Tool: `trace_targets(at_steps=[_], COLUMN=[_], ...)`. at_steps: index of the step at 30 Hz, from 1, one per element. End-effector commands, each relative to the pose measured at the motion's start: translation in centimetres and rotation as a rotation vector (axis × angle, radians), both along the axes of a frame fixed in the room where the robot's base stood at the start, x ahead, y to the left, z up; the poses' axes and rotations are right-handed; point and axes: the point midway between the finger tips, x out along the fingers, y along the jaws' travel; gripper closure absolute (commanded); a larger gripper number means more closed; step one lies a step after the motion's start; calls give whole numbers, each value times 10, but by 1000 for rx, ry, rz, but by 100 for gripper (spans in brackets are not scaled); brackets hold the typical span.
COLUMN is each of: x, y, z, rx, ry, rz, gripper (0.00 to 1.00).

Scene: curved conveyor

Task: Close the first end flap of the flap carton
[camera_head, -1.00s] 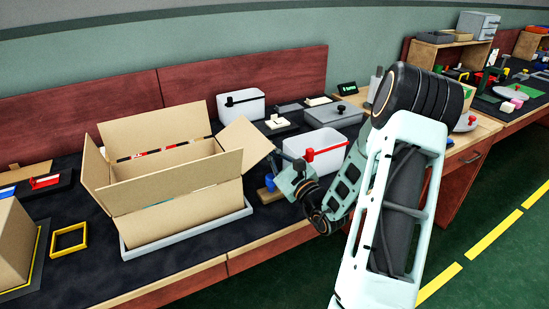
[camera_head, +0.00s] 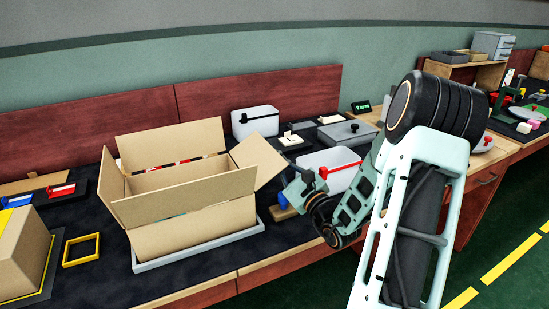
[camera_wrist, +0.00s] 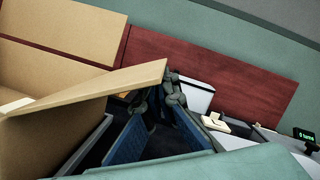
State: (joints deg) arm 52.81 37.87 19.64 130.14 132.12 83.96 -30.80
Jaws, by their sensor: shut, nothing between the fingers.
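The open flap carton (camera_head: 190,225) is a brown box standing in a grey tray (camera_head: 200,255). Its long flaps stand up, the far one (camera_head: 172,143) and the near one (camera_head: 185,199). The right end flap (camera_head: 259,158) slants up and outward to the right; the left end flap (camera_head: 111,183) stands up. My gripper (camera_head: 287,186) is just right of the carton, beside and below the outer edge of the right end flap. In the wrist view this flap (camera_wrist: 100,90) crosses in front of my gripper (camera_wrist: 163,92), hiding part of it. The fingers are shut and empty; contact with the flap is unclear.
A white bin with a red handle (camera_head: 330,168) stands close behind my gripper. Another white bin (camera_head: 255,122) and a grey lidded box (camera_head: 347,134) are farther back. A yellow frame (camera_head: 81,250) and another carton (camera_head: 22,250) lie left. A red board (camera_head: 80,160) backs the bench.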

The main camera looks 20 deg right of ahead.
Motion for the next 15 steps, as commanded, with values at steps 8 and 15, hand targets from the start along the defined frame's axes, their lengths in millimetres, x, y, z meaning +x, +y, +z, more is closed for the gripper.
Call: trace_targets(at_steps=[8,15], x=[0,0], y=[1,11], z=[14,30], rx=[-132,-351], ry=[-7,-15], rz=[2,3], gripper=[100,100])
